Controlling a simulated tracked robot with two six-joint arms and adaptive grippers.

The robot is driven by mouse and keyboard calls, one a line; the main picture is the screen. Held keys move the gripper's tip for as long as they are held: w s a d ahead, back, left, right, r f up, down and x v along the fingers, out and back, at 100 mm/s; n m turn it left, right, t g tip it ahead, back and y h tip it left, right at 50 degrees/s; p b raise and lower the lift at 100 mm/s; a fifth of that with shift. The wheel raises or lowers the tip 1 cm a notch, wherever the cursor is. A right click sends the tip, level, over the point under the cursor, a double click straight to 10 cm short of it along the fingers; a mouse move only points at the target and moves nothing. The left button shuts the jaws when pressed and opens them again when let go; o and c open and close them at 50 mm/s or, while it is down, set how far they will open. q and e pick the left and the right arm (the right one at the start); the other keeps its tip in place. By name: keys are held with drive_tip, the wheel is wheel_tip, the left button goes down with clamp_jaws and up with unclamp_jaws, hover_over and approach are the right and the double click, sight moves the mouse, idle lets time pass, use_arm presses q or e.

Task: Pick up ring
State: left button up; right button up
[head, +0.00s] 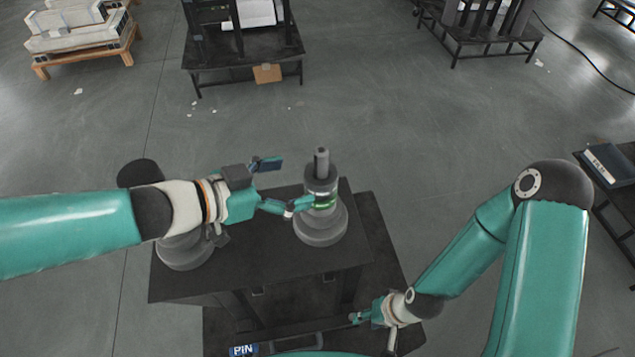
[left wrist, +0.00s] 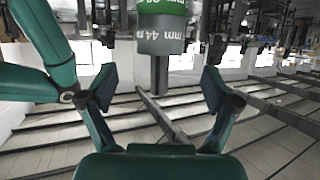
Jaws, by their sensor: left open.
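A grey column (head: 321,235) with a wide stepped base and a thin pin on top stands upright on the dark table. A ring with a green band (head: 325,203) sits around its upper part. In the left wrist view the green band (left wrist: 162,24) and a grey band marked "44 mm" (left wrist: 160,42) show at the top edge, upside down. My left gripper (head: 284,184) is open beside the column, its fingers spread on the column's left.
A second grey base (head: 186,250) stands on the table (head: 250,276) at left, partly hidden by my left arm. A blue "PIN" label (head: 243,350) is at the lower front. Other stands and a pallet are far back, with open floor between.

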sight(315, 176)
use_arm(q)
drive_tip(key=b+x, duration=0.1)
drive_tip(key=x, duration=0.6)
drive_tip(key=shift+w+d, duration=0.1)
drive_tip(key=c, duration=1.5)
drive_tip(key=shift+o, duration=0.2)
wheel_tip(315, 176, up, 15)
drive_tip(key=p, duration=0.8)
drive_tip(key=shift+f, duration=0.15)
drive_tip(key=shift+r, duration=2.7)
